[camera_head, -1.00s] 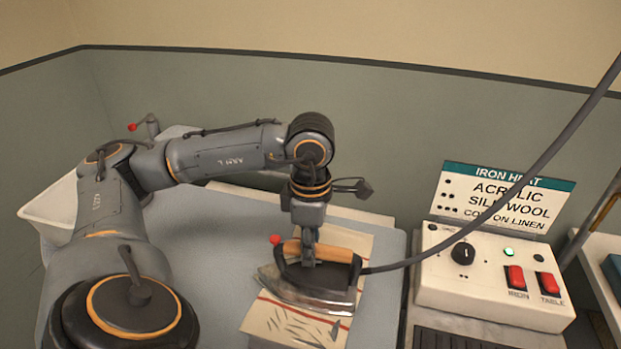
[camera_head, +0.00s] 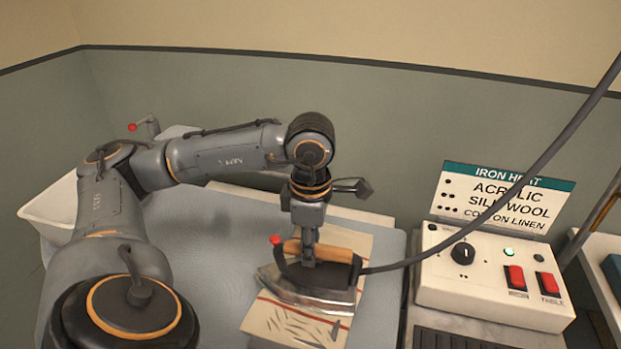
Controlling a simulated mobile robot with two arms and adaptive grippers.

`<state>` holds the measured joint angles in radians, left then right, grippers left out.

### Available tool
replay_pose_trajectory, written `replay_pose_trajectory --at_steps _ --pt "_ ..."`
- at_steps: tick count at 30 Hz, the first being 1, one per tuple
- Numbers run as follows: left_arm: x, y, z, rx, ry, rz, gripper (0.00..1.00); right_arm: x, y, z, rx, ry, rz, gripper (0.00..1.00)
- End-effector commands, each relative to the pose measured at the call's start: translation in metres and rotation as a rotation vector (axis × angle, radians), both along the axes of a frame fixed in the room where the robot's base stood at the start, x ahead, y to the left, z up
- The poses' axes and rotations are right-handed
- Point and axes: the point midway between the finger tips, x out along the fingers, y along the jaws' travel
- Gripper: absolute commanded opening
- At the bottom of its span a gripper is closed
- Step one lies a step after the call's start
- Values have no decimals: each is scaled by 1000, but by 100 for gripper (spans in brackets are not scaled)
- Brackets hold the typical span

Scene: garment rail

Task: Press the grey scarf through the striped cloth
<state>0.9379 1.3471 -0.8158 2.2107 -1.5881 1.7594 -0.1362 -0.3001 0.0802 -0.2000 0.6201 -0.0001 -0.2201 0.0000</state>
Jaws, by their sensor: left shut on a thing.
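My left gripper (camera_head: 309,252) is shut on the wooden handle of the iron (camera_head: 312,285). The iron lies flat on the striped cloth (camera_head: 345,240), a cream cloth with red stripes. Several dark, thin creases or marks show on the cloth in front of the iron. The grey scarf is not visible; I cannot tell whether it lies under the cloth. My right gripper is not in view.
The pale grey ironing table (camera_head: 205,260) is mostly bare left of the cloth. A control box (camera_head: 490,285) with a dial, a green light and red switches stands at right. The cord (camera_head: 500,205) runs from the iron up to the right. A heat chart (camera_head: 505,200) stands behind the box.

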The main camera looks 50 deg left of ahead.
Motion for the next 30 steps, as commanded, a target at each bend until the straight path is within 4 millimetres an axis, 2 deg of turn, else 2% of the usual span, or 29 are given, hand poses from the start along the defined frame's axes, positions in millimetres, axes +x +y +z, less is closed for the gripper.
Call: replay_pose_trajectory --at_steps 18,30 --pt "0 0 1 0 0 0 0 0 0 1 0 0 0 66" --pt "1 0 20 0 -4 0 0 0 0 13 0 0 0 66"
